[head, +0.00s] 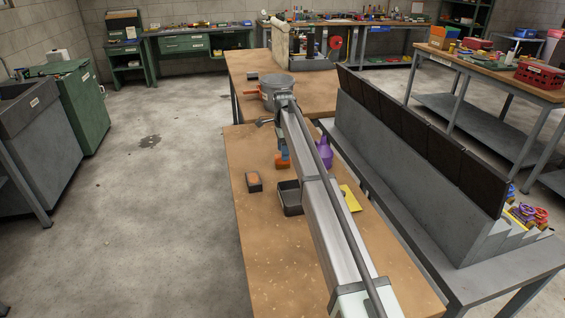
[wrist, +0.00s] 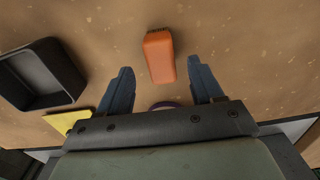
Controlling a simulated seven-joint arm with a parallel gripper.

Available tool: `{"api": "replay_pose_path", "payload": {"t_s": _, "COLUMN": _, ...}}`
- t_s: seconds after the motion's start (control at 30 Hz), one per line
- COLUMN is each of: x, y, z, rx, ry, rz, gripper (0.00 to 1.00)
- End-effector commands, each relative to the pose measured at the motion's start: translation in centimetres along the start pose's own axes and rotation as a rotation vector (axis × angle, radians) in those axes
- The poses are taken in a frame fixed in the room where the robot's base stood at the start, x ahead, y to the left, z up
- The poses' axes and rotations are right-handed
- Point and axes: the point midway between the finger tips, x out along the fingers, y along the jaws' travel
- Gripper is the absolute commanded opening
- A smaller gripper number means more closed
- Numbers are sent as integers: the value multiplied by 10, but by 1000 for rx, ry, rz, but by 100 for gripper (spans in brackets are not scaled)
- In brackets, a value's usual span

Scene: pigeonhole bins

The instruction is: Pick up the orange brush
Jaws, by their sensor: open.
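The orange brush (wrist: 159,57) lies on the brown tabletop, with a dark bristle edge at its far end in the wrist view. My gripper (wrist: 161,78) is open and empty, with its two blue-grey fingers apart. In the head view the brush (head: 282,163) shows as a small orange patch just below my gripper (head: 284,150), and my arm hides part of that area.
A black tray (wrist: 72,62) lies left of the brush in the wrist view, with a yellow item (wrist: 68,121) near it. In the head view a small dark block with an orange-brown top (head: 254,184), a purple container (head: 325,152) and a grey pot (head: 267,95) stand nearby.

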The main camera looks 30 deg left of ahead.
Motion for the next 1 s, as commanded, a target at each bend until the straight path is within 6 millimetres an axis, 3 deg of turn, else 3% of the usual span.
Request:
{"api": "replay_pose_path", "payload": {"t_s": 0.17, "x": 10, "y": 0, "z": 1, "rx": 0, "ry": 0, "rz": 0, "gripper": 66}}
{"api": "replay_pose_path", "payload": {"t_s": 0.5, "x": 50, "y": -1, "z": 3, "rx": -1, "ry": 0, "rz": 1, "gripper": 66}}
{"api": "replay_pose_path", "payload": {"t_s": 0.77, "x": 53, "y": -2, "z": 2, "rx": 0, "ry": 0, "rz": 0, "gripper": 66}}
{"api": "replay_pose_path", "payload": {"t_s": 1.0, "x": 53, "y": -2, "z": 2, "rx": 0, "ry": 0, "rz": 0, "gripper": 43}}
